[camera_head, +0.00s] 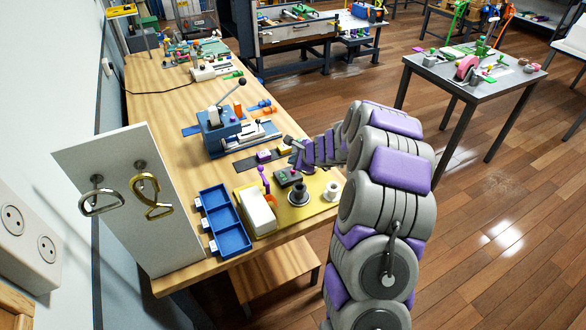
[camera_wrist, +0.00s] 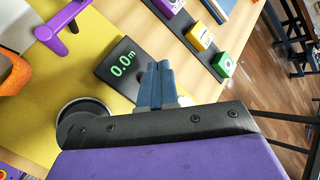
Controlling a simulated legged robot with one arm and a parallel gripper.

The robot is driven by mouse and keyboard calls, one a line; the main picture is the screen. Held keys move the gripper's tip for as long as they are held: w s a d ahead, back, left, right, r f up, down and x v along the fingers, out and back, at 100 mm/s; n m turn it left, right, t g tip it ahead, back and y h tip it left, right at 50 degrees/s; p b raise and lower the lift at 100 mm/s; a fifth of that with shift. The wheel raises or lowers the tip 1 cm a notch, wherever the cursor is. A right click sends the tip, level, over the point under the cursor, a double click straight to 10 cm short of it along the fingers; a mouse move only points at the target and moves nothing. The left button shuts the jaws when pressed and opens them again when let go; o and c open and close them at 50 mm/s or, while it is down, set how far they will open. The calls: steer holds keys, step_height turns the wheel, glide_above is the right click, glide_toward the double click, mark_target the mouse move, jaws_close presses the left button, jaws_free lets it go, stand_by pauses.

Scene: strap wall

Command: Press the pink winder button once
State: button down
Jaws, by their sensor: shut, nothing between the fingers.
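A pink-purple button box (camera_head: 264,156) with a pale mark on top sits on the dark strip on the bench. In the wrist view the pink-purple box (camera_wrist: 168,5) is at the top edge, partly cut off. A yellow box (camera_wrist: 201,38) and a green box (camera_wrist: 224,65) stand in line with it. My gripper (camera_head: 296,152) is to the right of the pink box, apart from it. Its blue fingers (camera_wrist: 158,78) are shut and empty, over the edge of a dark display (camera_wrist: 122,63) reading 0.0 m.
A purple post (camera_head: 265,178) rises near the display. Blue trays (camera_head: 226,222) stand at left, and a blue lever press (camera_head: 221,128) behind.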

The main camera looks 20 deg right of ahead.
step_height(320, 180, up, 4)
steer(key=p, duration=0.3)
steer(key=shift+r+p, duration=0.1)
steer(key=shift+p, duration=0.2)
stand_by(0.4)
